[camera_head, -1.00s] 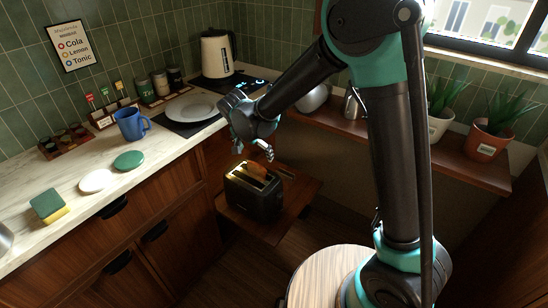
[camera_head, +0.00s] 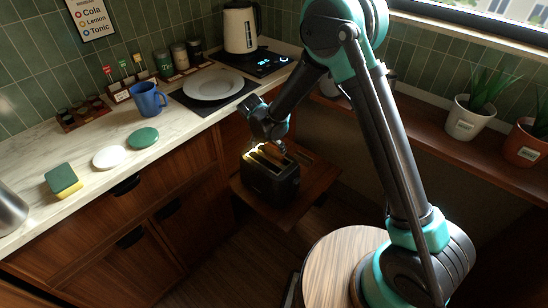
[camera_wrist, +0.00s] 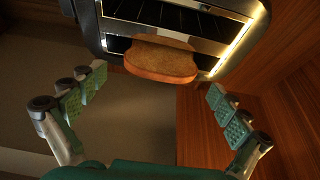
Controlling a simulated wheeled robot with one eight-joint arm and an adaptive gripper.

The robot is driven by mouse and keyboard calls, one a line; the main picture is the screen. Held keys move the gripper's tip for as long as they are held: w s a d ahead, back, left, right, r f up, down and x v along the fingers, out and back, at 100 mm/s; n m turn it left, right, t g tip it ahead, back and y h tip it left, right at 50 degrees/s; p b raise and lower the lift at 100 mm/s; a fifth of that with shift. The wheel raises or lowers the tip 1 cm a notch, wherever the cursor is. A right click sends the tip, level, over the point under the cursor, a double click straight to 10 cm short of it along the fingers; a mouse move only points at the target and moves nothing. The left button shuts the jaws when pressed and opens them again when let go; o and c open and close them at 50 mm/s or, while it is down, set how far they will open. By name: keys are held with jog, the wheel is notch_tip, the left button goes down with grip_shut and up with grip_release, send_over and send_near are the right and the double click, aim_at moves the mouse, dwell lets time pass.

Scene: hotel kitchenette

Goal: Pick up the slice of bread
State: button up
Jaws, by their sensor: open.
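The slice of bread (camera_wrist: 162,60) is brown and sticks up out of a slot of the black toaster (camera_head: 270,182). In the wrist view the toaster (camera_wrist: 112,42) fills the top, with its lit metal slots. My gripper (camera_wrist: 158,100) is open and empty, one padded finger to each side below the bread, and I see no contact. In the head view my gripper (camera_head: 275,142) hangs just above the toaster's far end. There the arm and fingers largely hide the bread.
The toaster stands on a low wooden shelf (camera_head: 312,178) beside the counter. A white plate (camera_head: 213,84), a blue mug (camera_head: 147,99) and a kettle (camera_head: 240,28) stand on the counter. A round wooden table (camera_head: 335,262) and potted plants (camera_head: 470,117) are to the right.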

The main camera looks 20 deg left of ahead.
aim_at(273, 150)
jog(key=shift+x, duration=3.05)
jog(key=shift+s+a, duration=0.1)
jog(key=shift+c, duration=0.6)
jog(key=c, duration=0.7)
